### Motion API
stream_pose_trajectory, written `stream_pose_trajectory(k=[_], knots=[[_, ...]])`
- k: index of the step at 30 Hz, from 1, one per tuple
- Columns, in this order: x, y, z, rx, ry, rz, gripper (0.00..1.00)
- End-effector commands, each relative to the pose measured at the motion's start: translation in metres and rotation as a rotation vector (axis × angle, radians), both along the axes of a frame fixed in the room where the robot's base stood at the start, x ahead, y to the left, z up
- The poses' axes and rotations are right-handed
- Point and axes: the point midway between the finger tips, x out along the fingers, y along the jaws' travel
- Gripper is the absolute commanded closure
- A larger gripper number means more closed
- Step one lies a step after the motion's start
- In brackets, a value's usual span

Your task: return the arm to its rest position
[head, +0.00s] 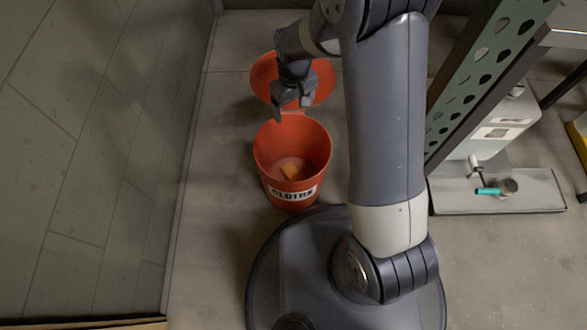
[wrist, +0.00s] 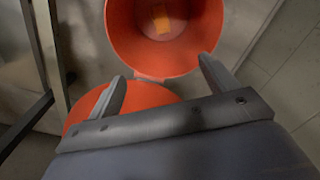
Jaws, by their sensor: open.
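My gripper (head: 291,106) is open and empty, above the red-orange bin (head: 311,150) marked "CLOTHS", toward its back edge. In the wrist view the two fingers of my gripper (wrist: 160,82) are spread apart, with the bin (wrist: 122,38) beyond them. A small orange-yellow cloth (head: 290,171) lies at the bottom of the bin; it also shows in the wrist view (wrist: 161,19). The bin's round lid (head: 262,77) stands open behind it, partly hidden by my gripper. My arm reaches up and over from its base, bent toward the bin.
A wall (head: 90,130) runs along the left. A green perforated rack post (head: 480,75) rises close to the right of my arm. Beyond it, a white machine (head: 497,130) stands over a grey tray (head: 535,190) holding a small can with a teal item. Floor between wall and bin is clear.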

Motion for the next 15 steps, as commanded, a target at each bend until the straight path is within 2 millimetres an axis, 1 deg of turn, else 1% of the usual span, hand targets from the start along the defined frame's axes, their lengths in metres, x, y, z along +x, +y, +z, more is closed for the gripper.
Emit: stream_pose_trajectory(k=[3,9,11,14,15], knots=[[0.000,0.000,0.003,0.000,0.000,0.000,0.19],[0.000,0.000,0.001,-0.001,0.001,0.000,0.19],[0.000,0.000,-0.003,-0.001,0.001,0.000,0.19],[-0.001,0.000,-0.014,-0.001,0.003,0.000,0.19],[-0.001,0.000,-0.020,-0.001,0.003,0.000,0.19]])
